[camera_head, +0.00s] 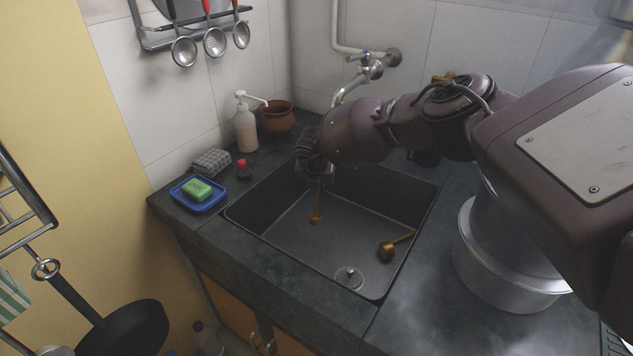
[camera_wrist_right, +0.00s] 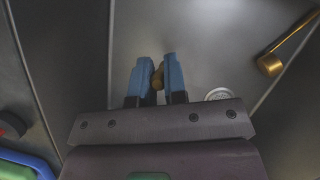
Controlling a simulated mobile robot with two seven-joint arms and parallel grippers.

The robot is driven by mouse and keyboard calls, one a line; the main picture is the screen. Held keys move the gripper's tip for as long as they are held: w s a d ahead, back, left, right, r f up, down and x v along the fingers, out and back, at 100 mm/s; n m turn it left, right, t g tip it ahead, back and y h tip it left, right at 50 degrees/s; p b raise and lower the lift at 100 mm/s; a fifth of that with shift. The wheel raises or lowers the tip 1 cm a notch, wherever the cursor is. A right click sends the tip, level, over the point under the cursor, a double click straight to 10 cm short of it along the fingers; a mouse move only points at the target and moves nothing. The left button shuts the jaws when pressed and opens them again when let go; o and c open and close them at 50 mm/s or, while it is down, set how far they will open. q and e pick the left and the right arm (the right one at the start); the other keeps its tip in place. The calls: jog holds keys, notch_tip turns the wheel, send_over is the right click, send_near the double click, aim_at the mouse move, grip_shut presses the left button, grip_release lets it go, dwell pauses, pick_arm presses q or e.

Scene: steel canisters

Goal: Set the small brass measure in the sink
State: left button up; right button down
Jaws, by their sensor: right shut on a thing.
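My right gripper (camera_head: 316,178) reaches over the sink from the right, pointing down. It is shut on the small brass measure (camera_head: 316,215), whose cup hangs below the fingers within the sink's outline. In the right wrist view, brass (camera_wrist_right: 158,78) shows between the blue fingertips (camera_wrist_right: 157,72). I cannot tell whether the measure touches the sink floor. The dark rectangular sink (camera_head: 318,240) is set into the grey counter. A larger brass measure (camera_head: 388,250) lies in its right part, apart from the held one; it also shows in the right wrist view (camera_wrist_right: 270,65). My left gripper is not in view.
A tap (camera_head: 352,82) stands behind the sink. A soap bottle (camera_head: 246,128), clay pot (camera_head: 277,117), grey cloth (camera_head: 211,161), red-topped item (camera_head: 243,168) and blue dish (camera_head: 198,203) with green sponge (camera_head: 197,189) line the left. A large steel canister (camera_head: 505,275) stands right.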

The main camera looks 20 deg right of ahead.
jog(key=shift+r, duration=0.25)
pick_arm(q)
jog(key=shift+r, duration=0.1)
pick_arm(e)
jog(key=shift+f, duration=0.5)
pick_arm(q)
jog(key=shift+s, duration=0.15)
pick_arm(e)
jog(key=shift+f, duration=0.15)
jog(key=c, duration=1.2)
grip_release()
jog(key=shift+o, duration=0.2)
